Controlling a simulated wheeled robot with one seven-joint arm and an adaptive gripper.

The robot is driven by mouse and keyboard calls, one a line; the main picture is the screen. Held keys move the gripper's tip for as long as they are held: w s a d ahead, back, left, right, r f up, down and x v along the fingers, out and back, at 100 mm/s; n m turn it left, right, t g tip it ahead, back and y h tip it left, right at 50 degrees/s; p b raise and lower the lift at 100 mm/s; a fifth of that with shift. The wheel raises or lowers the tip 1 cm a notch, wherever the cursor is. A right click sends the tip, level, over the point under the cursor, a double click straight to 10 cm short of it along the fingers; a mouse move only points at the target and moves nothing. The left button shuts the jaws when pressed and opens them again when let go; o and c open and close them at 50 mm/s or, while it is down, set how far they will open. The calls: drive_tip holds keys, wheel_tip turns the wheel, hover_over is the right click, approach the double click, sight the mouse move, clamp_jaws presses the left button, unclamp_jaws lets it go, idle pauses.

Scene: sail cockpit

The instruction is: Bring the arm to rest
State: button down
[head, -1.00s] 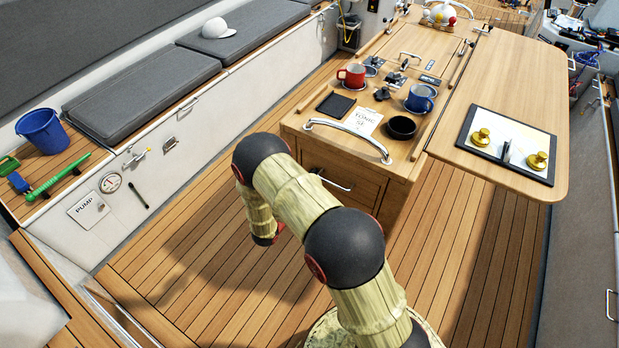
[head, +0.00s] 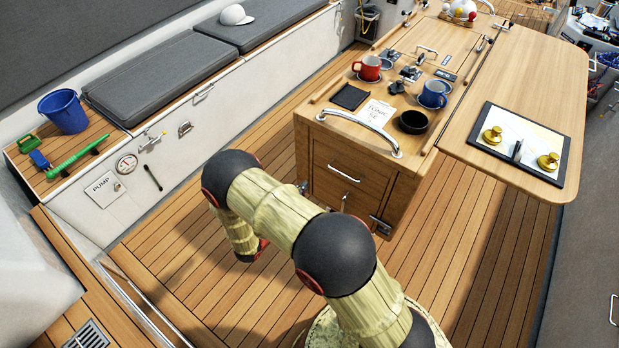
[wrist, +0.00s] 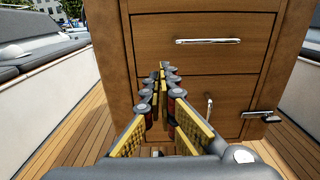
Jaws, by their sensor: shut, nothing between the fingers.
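My arm (head: 275,215), in pale bamboo-like segments with black joints, is bent over the wooden deck in the head view. Its far segment hangs down towards the floor, left of the wooden console (head: 345,160). In the wrist view my gripper (wrist: 165,68) points forward at the console's drawer front. Its yellow-padded fingers come together at the tips, with nothing held. The gripper is mostly hidden behind the arm in the head view. I cannot tell how far the fingertips are from the drawers.
The console carries a red mug (head: 367,68), a blue mug (head: 432,94) and a black bowl (head: 413,121). Drawer handles (wrist: 208,41) stick out. The table leaf (head: 520,60) overhangs on the right. A bench (head: 165,150) lines the left. Deck (head: 190,280) between is clear.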

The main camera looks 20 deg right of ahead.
drive_tip(key=shift+s+a, duration=0.35)
drive_tip(key=shift+a, duration=0.3)
